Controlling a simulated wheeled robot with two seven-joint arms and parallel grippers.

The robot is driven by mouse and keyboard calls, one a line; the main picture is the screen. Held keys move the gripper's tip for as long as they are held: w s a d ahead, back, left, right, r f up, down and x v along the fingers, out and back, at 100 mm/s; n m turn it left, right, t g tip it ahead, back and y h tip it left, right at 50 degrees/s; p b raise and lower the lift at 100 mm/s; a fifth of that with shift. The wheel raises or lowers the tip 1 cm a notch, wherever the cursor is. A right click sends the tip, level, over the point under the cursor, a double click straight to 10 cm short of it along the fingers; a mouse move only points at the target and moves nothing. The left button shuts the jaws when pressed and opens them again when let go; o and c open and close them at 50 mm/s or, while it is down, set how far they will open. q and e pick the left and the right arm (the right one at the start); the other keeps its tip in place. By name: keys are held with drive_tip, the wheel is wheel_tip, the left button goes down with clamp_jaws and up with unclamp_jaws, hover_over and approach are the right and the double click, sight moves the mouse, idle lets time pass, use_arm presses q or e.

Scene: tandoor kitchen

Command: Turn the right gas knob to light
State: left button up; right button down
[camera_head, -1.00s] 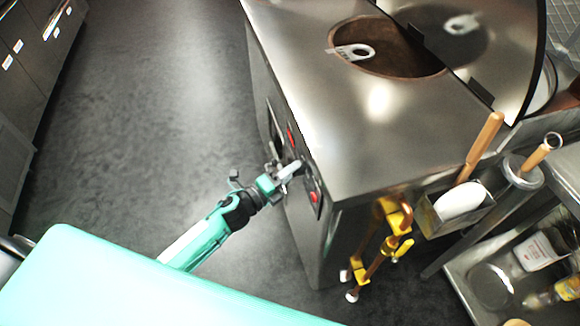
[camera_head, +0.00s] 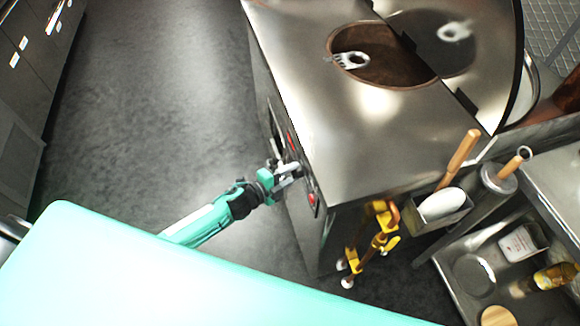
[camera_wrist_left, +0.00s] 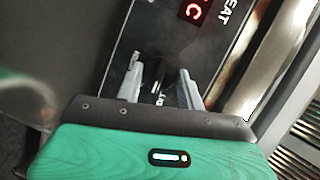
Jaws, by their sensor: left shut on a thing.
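The steel tandoor (camera_head: 355,150) stands right of centre in the head view, with a control panel on its left-facing side. My left gripper (camera_head: 291,169) reaches that panel from the left and is shut on the gas knob, which its fingers mostly hide. In the left wrist view the two fingers (camera_wrist_left: 159,85) point at the black panel (camera_wrist_left: 185,45), with a dark narrow part between them. A red lit display (camera_wrist_left: 195,12) and the letters "EAT" show above the fingers. My right gripper is in neither view.
Yellow gas pipework (camera_head: 381,232) with valves stands at the tandoor's near right corner. A steel holder (camera_head: 437,212) with a wooden-handled tool hangs beside it. The floor (camera_head: 150,120) at the left is clear.

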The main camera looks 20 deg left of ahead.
use_arm(q)
drive_tip(key=n+p, duration=0.1)
drive_tip(key=p, duration=0.1)
drive_tip(key=n+g+p, duration=0.1)
drive_tip(key=p, duration=0.1)
drive_tip(key=shift+w+a+r, duration=0.1)
drive_tip(key=shift+w+r, duration=0.05)
drive_tip(key=shift+r, duration=0.25)
drive_tip(key=shift+f+n+g+p, duration=0.2)
drive_tip(key=shift+n+g+p, duration=0.4)
drive_tip(key=shift+n+p, duration=0.3)
drive_tip(key=shift+c, duration=0.2)
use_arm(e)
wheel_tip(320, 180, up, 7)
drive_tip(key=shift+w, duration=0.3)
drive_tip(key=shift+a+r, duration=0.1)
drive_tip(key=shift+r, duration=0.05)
use_arm(q)
drive_tip(key=o, duration=1)
drive_tip(key=shift+f, duration=0.1)
drive_tip(key=b+v, duration=0.2)
drive_tip(key=v, duration=1.1)
drive_tip(key=shift+s+a, duration=0.25)
drive_tip(key=shift+a, duration=0.1)
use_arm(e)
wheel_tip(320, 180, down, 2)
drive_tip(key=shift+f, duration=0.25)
